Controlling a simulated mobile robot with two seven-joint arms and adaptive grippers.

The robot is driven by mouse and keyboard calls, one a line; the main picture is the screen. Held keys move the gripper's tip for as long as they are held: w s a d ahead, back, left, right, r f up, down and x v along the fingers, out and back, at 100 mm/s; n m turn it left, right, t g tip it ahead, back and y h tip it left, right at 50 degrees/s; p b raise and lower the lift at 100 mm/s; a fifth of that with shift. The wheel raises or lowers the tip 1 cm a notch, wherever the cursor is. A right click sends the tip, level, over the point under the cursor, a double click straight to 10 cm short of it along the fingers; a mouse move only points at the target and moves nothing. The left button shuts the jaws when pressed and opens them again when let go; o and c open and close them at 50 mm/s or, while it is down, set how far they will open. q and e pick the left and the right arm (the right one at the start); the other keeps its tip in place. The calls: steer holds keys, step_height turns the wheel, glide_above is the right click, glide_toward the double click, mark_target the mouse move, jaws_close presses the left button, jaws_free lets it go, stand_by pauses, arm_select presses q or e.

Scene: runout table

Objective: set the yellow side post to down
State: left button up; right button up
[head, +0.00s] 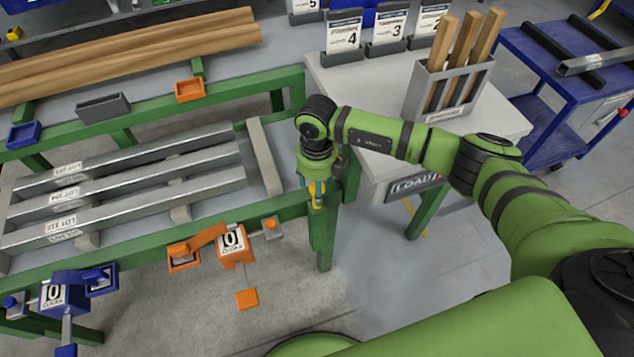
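A small yellow piece (317,189), likely the yellow side post, shows at the right end of the green runout table's front rail (205,222). Most of it is hidden by my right gripper, so whether it is up or down cannot be told. My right gripper (316,186) points down right over this yellow piece, with its fingertips around or against it. The fingers are small and partly covered by the wrist, so their opening is unclear. My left gripper is out of view.
An orange clamp unit (232,246) and a blue one (62,296) sit along the front rail. Metal bars (140,190) lie on the table. Right of the gripper stands a light table (385,85) with a grey holder (447,90) of wooden sticks. Bare floor shows in front.

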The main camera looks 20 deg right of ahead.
steer(key=shift+r, duration=0.15)
step_height(320, 180, up, 12)
stand_by(0.5)
stand_by(0.3)
